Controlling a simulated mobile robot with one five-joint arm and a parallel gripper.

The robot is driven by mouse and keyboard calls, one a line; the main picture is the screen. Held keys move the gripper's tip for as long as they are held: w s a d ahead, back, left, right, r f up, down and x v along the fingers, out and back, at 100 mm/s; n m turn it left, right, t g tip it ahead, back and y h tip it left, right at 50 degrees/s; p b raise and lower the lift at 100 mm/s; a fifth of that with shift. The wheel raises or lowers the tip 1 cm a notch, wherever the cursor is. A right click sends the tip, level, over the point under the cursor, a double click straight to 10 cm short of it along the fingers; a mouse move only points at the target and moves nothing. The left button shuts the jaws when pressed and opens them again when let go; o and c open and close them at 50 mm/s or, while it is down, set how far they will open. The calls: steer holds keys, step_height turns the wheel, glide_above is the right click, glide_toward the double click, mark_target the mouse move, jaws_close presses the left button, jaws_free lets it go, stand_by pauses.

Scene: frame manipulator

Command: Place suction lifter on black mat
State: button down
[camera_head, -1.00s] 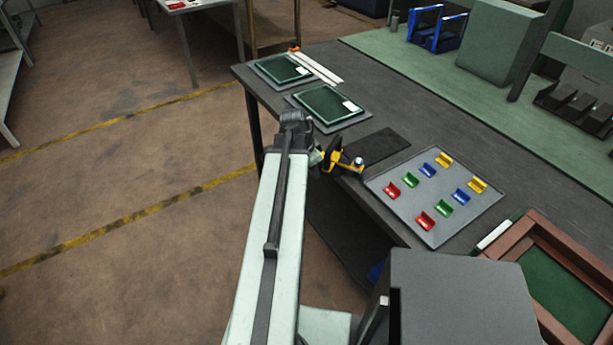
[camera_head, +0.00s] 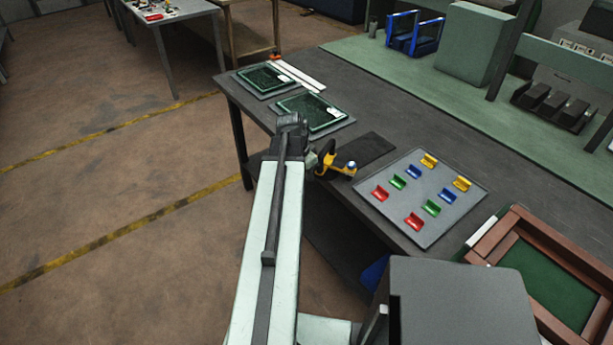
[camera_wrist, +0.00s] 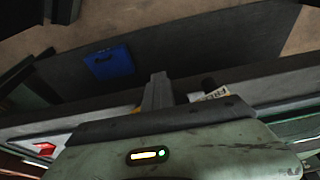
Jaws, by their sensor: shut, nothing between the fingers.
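My gripper (camera_head: 312,161) is just left of the lifter at the table edge, partly hidden by my arm. In the wrist view my gripper (camera_wrist: 158,90) has its grey fingers together with nothing between them. The lifter does not show clearly there; only a small yellow patch appears beside the fingers.
A grey tray (camera_head: 440,232) with several coloured bins lies right of the mat. Two green panels (camera_head: 310,111) lie on the left table end. A brown frame (camera_head: 478,254) stands at lower right. A blue box (camera_wrist: 108,62) shows below the table edge.

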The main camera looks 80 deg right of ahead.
steer(key=shift+s+d+r, duration=0.1)
steer(key=shift+s+d, duration=0.15)
steer(key=shift+s, duration=0.1)
steer(key=w+a+r+p, duration=0.5)
steer(key=r+p, duration=0.4)
steer(key=shift+w+a+r+p, duration=0.25)
steer(key=shift+a+p, duration=0.05)
steer(key=shift+p, duration=0.05)
steer(key=shift+f, duration=0.1)
